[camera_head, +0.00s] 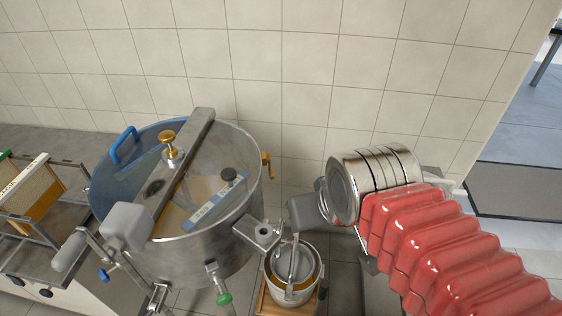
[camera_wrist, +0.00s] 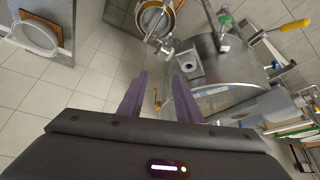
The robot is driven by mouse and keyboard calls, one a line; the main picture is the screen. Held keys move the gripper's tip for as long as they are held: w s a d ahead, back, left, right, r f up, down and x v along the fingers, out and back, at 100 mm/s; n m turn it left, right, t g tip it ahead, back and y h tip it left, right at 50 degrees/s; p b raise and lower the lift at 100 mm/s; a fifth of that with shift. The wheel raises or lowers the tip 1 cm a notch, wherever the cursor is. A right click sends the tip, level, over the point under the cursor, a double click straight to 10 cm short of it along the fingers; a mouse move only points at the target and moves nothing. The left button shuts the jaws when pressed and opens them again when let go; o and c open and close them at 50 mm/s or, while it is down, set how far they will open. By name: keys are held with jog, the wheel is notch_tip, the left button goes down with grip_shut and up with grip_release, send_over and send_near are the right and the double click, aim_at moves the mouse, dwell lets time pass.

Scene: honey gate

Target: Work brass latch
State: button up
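The brass latch (camera_head: 267,166) sits on the right side of the steel drum's (camera_head: 235,250) rim in the head view. In the wrist view a small brass piece, apparently this latch (camera_wrist: 156,98), shows between my two purple fingers, beside the drum (camera_wrist: 225,65). My gripper (camera_wrist: 161,75) is open, its fingers spread with a clear gap and nothing held. In the head view my gripper's dark grey body shows right of the drum; its fingertips cannot be made out. I cannot tell how far the latch is from the fingers.
A metal pail (camera_head: 293,292) stands on a wooden base below the drum's outlet. A bar with a brass knob (camera_head: 168,137) crosses the drum top. A frame rack (camera_head: 30,225) stands at left. The tiled wall (camera_head: 290,60) is close behind. Open tiled floor (camera_wrist: 90,75) shows in the wrist view.

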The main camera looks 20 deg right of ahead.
jog(key=shift+o, duration=0.5)
jog(key=shift+o, duration=0.6)
jog(key=shift+w, duration=0.1)
jog(key=w+d+r+m+g+y, duration=0.2)
jog(key=w+m+g+y, duration=0.2)
jog(key=w+m, duration=1)
jog(key=w+d+f+m+y, duration=0.2)
jog(key=w+d+f, duration=0.2)
jog(key=w, duration=0.6)
jog(key=w+d+f+m+g+y, duration=0.1)
jog(key=w+d+f+m+y, duration=0.1)
jog(key=w+f, duration=0.6)
jog(key=w+d+y, duration=0.1)
jog(key=w+d, duration=0.1)
jog(key=shift+w+m, duration=0.3)
jog(key=shift+f, duration=0.1)
